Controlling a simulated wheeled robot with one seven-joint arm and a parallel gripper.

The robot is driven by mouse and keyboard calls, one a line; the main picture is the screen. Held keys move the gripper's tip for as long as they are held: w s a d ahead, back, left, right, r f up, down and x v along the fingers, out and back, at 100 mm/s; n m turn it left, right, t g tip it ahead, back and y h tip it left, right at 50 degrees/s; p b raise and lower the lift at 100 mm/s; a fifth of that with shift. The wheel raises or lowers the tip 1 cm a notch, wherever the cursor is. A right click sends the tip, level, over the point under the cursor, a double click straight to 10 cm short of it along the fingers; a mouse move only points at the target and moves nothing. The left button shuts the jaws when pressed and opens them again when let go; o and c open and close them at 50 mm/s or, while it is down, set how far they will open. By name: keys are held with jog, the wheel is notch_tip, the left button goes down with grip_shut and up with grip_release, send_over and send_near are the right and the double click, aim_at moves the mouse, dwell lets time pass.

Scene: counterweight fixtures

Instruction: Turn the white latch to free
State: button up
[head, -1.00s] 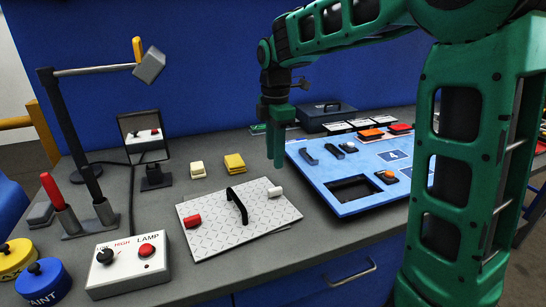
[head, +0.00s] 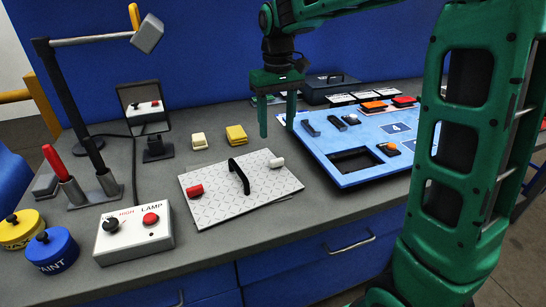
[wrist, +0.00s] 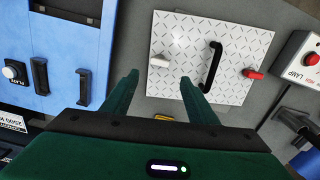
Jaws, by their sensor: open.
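The white latch (head: 276,162) sits near the right-hand back corner of a diamond-patterned grey plate (head: 225,205) on the bench. The plate also bears a black arched handle (head: 239,176) and a red latch (head: 195,190) at its left. In the wrist view the white latch (wrist: 159,61) lies ahead of the fingertips, between their lines. My gripper (head: 277,134) is open and empty, above the bench behind the plate. It also shows in the wrist view (wrist: 158,82), with its fingers apart and pointing toward the plate. Nothing hides the latch.
A blue panel (head: 335,138) with a dark opening lies close to the right of the plate. A lamp control box (head: 133,235) stands at the left front.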

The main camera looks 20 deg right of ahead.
aim_at(277, 159)
jog(key=shift+m, duration=0.6)
notch_tip(277, 159, down, 11)
jog(key=shift+r, duration=0.1)
jog(key=shift+c, duration=0.3)
jog(key=c, duration=1)
